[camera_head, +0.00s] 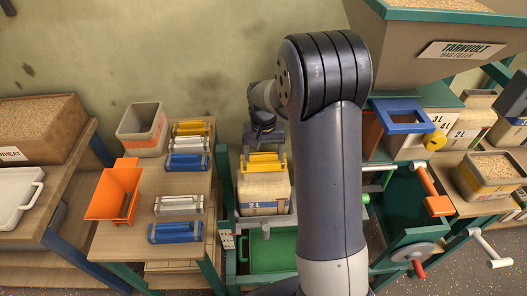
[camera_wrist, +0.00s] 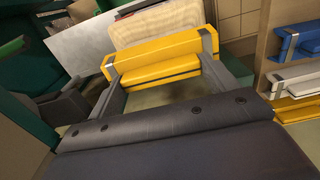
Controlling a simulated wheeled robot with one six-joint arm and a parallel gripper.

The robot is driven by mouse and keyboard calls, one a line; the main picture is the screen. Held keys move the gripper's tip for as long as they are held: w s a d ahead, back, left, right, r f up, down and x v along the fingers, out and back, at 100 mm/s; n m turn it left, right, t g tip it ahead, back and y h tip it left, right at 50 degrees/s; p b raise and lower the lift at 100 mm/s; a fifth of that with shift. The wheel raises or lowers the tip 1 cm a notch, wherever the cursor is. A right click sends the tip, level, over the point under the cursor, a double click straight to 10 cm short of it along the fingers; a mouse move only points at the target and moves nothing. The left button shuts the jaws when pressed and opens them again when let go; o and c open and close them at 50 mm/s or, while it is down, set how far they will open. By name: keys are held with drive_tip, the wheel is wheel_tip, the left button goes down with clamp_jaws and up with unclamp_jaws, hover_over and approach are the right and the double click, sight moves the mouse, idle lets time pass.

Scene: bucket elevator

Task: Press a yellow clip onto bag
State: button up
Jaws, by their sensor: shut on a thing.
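My gripper (camera_head: 263,153) is shut on a yellow clip (camera_head: 264,164), one finger at each end of it. In the wrist view the yellow clip (camera_wrist: 160,57) lies across between the two grey fingers. Part of the bag (camera_wrist: 156,20) shows beyond the clip in the wrist view. Another yellow clip (camera_head: 192,129) lies on the left table.
The left table (camera_head: 138,185) holds blue and white clips, an orange scoop (camera_head: 114,192) and an open bin (camera_head: 142,128). A green frame with a red-handled crank (camera_head: 418,262) stands right of my arm. My arm hides the area right of the bag.

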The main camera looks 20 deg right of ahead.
drive_tip(key=shift+f, duration=0.2)
drive_tip(key=shift+f+b, duration=0.5)
drive_tip(key=shift+f, duration=0.05)
drive_tip(key=shift+f+b, duration=0.55)
drive_tip(key=shift+f, duration=0.25)
idle(0.5)
drive_tip(key=o, duration=0.9)
wheel_tip(320, 180, up, 11)
drive_tip(key=shift+f, duration=0.1)
idle(0.5)
